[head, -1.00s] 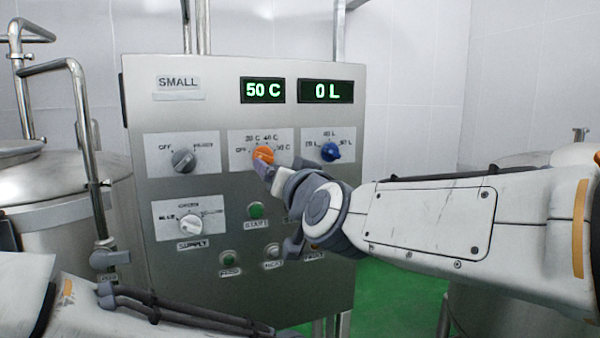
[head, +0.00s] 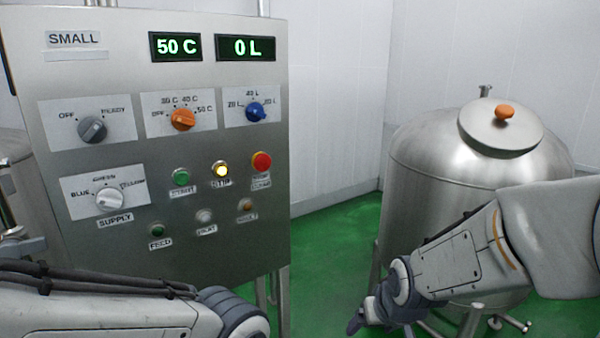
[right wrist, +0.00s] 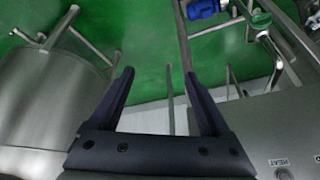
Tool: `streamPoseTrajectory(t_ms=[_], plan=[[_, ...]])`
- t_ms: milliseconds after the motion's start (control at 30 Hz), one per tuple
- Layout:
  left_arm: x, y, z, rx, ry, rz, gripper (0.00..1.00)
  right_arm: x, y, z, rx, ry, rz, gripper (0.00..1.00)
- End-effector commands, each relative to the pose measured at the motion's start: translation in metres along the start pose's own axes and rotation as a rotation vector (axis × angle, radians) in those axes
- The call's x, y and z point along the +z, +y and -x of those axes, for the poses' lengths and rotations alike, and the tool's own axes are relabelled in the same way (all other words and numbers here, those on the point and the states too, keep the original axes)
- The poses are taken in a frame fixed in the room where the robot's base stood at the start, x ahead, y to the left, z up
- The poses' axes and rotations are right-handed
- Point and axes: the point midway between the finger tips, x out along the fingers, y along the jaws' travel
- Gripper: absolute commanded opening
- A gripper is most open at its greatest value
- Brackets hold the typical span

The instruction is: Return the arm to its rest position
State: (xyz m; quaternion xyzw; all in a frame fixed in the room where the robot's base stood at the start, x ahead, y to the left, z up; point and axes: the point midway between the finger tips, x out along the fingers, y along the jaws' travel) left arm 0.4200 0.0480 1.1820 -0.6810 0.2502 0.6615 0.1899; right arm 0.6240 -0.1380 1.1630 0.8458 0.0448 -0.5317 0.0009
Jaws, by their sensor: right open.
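My right gripper (head: 362,318) hangs low in the head view, right of the control panel and in front of a steel tank. It points down and left, clear of the panel. In the right wrist view its two dark fingers (right wrist: 157,92) stand apart with nothing between them. My left arm crosses the lower left of the head view, but its gripper does not show. The control panel (head: 150,238) carries an orange temperature knob (head: 183,120) turned toward 50 C. Its displays read 50 C (head: 175,46) and 0 L (head: 246,47).
The steel tank (head: 440,165) with an orange-knobbed lid (head: 500,130) stands behind my right arm. Green floor (head: 335,240) lies open between panel and tank. Pipes and a blue fitting (right wrist: 203,8) show in the right wrist view.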

Motion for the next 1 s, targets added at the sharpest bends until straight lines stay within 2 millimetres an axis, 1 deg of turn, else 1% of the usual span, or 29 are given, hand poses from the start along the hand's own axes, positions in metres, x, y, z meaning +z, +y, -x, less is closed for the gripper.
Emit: streamPoseTrajectory(t_ms=[33,100,367,400,667,867,1000], plan=[[0.0,0.0,0.0,0.0,0.0,0.0,0.5,0.013,0.009,-0.002,0.014,-0.035,-0.013,0.81],[0.0,0.0,0.0,0.0,0.0,0.0,0.5,0.029,0.019,-0.003,0.029,-0.08,-0.023,0.81],[0.0,0.0,0.0,0.0,0.0,0.0,0.5,0.084,0.046,-0.003,0.073,-0.228,-0.063,0.81],[0.0,0.0,-0.003,0.0,0.0,0.0,0.5,0.084,0.036,-0.003,0.06,-0.227,-0.034,0.81],[0.001,-0.001,-0.012,0.0,0.0,-0.001,0.5,0.097,-0.009,0.008,0.001,-0.265,0.098,0.81],[0.001,-0.002,-0.022,0.0,0.0,-0.001,0.5,0.121,-0.049,0.022,-0.058,-0.311,0.238,0.81],[0.002,-0.002,-0.03,0.0,0.0,-0.001,0.5,0.147,-0.078,0.037,-0.106,-0.352,0.366,0.81]])
